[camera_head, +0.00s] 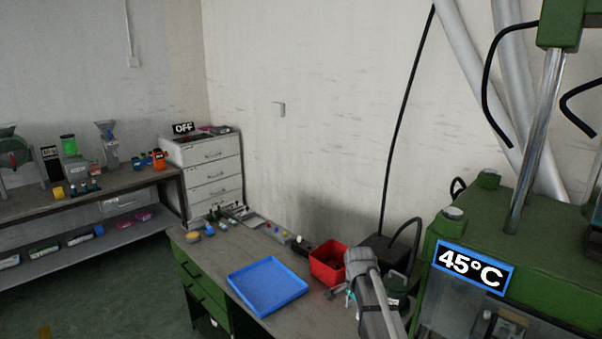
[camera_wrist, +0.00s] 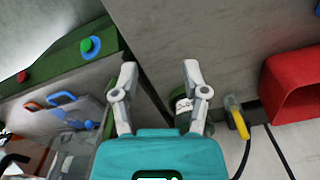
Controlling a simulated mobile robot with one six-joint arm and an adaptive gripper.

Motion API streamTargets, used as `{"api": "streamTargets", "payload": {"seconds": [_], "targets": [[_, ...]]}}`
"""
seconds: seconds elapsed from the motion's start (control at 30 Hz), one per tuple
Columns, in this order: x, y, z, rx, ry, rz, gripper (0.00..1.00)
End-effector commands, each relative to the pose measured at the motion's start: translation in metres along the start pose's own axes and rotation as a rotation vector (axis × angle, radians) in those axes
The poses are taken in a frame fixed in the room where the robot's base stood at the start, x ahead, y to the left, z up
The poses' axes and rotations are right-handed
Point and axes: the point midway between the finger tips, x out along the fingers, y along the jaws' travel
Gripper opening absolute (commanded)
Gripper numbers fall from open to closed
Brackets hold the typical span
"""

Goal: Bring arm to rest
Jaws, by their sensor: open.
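My gripper (camera_wrist: 158,88) is in the wrist view, with its two grey fingers spread apart and nothing between them. Below the fingers in that view is the teal gripper body. In the head view my grey arm (camera_head: 372,295) reaches up from the bottom edge, in front of the workbench's right end. The gripper end is small and partly hidden there, close to the red bin (camera_head: 328,263). In the wrist view the fingers are above the edge of the grey bench top (camera_wrist: 215,40), beside the green machine.
A blue tray (camera_head: 266,286) lies on the workbench. The green machine (camera_head: 530,270) with a "45°C" sign (camera_head: 473,267) stands close on the right. A black hose and cable hang nearby. A drawer unit (camera_head: 212,170) and a shelf bench (camera_head: 90,195) stand at left. The floor at lower left is mostly clear.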

Motion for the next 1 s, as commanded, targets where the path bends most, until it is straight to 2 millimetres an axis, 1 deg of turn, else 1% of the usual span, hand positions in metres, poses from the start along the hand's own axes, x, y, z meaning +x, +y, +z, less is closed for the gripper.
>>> {"api": "streamTargets", "payload": {"seconds": [0.03,0.5,0.6,0.7,0.8,0.9,1.0], "targets": [[0.000,0.018,0.009,-0.067,0.000,0.000,0.58],[0.000,0.118,0.058,-0.730,0.000,0.001,0.58],[0.000,0.136,0.068,-0.858,0.000,0.001,0.58],[0.000,0.150,0.075,-0.964,0.000,0.001,0.58],[0.000,0.160,0.079,-1.037,0.000,0.001,0.58],[0.000,0.165,0.080,-1.078,0.000,0.001,0.58],[0.000,0.166,0.080,-1.093,0.000,0.001,0.58]]}}
